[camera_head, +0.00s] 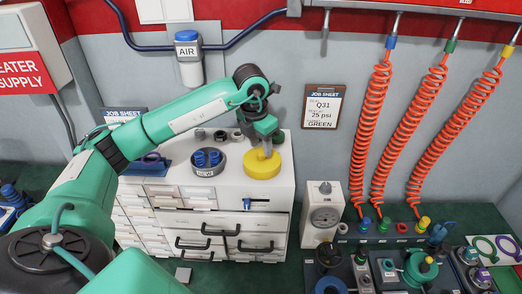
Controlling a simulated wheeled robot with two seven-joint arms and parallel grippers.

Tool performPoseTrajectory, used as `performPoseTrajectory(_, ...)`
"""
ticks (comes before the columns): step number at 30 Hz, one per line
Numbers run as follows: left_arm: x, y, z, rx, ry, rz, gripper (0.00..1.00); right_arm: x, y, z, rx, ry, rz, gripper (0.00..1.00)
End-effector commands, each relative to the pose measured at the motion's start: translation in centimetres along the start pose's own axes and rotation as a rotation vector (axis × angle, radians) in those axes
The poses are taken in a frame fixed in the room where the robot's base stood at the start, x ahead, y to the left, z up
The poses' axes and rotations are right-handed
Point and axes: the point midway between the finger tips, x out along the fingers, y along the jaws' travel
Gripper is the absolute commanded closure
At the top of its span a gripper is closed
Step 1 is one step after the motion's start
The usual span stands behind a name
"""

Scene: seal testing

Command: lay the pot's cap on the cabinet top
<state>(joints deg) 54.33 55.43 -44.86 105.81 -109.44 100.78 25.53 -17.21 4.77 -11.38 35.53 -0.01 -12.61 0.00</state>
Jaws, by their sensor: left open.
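A yellow round disc, which looks like the pot's cap (262,167), lies flat on the white cabinet top (225,176) near its right side. My left gripper (264,151) points down right over the middle of the cap. Its jaws are open, and its fingertips are close to the cap; whether they touch it cannot be told. A teal round pot-like body (420,268) stands on the bench at the lower right; I cannot tell whether it is the pot. My right gripper is not in view.
A grey bowl (206,171) with blue rings stands left of the cap, with small dark parts behind it. A blue tray (147,167) lies at the cabinet's left. A gauge box (322,218) stands right of the cabinet. Orange coiled hoses (368,130) hang at the right.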

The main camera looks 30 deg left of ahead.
Motion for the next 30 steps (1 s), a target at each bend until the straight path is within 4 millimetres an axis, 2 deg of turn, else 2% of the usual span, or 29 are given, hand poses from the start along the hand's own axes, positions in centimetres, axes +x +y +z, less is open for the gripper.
performPoseTrajectory(1,-0.9,0.0,0.0,0.001,-0.005,0.002,0.58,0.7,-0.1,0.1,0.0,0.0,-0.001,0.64)
performPoseTrajectory(9,-6.5,0.0,0.0,0.001,-0.004,0.001,0.58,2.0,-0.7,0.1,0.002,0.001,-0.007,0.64)
performPoseTrajectory(15,-8.9,0.0,0.0,0.001,-0.001,0.0,0.58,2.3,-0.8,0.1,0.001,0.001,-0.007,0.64)
performPoseTrajectory(21,-9.6,0.0,0.0,0.001,0.0,0.0,0.58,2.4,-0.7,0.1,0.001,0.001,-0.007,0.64)
performPoseTrajectory(30,-9.6,0.0,0.0,0.001,0.001,0.0,0.58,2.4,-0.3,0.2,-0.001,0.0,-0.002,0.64)
